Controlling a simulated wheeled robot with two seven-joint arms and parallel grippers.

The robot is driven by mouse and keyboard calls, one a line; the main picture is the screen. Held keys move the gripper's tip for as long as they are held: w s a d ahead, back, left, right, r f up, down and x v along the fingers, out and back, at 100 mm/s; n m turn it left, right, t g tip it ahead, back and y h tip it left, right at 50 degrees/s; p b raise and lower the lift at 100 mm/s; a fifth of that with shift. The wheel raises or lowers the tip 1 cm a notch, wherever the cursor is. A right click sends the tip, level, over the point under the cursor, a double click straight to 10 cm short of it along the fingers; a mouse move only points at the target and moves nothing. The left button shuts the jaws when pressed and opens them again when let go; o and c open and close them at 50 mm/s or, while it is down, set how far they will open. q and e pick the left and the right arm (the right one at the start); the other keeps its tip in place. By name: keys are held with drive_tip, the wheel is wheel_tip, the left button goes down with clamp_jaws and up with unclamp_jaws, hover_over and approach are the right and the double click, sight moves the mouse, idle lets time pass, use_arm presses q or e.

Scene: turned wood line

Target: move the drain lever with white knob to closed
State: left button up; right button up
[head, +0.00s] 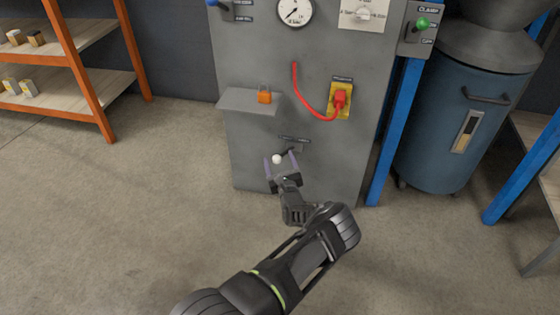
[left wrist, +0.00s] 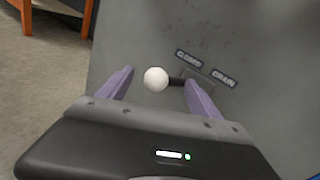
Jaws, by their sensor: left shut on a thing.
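The drain lever (left wrist: 177,82) sticks out low on the grey machine panel and ends in a round white knob (head: 277,159). In the left wrist view the white knob (left wrist: 155,79) lies left of the lever's mount, under the CLOSED label (left wrist: 189,58); the DRAIN label (left wrist: 223,79) is to the right. My left gripper (head: 282,165) is at the lever, shut on it, with a purple-grey finger on each side of the knob. The right finger overlaps the dark lever arm in the left wrist view (left wrist: 160,92). Exact contact is hard to see. My right gripper is out of view.
A blue post (head: 398,125) and blue drum (head: 440,130) stand right. Floor at left is clear.

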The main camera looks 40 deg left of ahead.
use_arm(q)
drive_tip(key=p+v, duration=0.3)
drive_tip(key=v, duration=0.4)
drive_tip(key=shift+s+d, duration=0.3)
drive_tip(key=shift+w+r, duration=0.1)
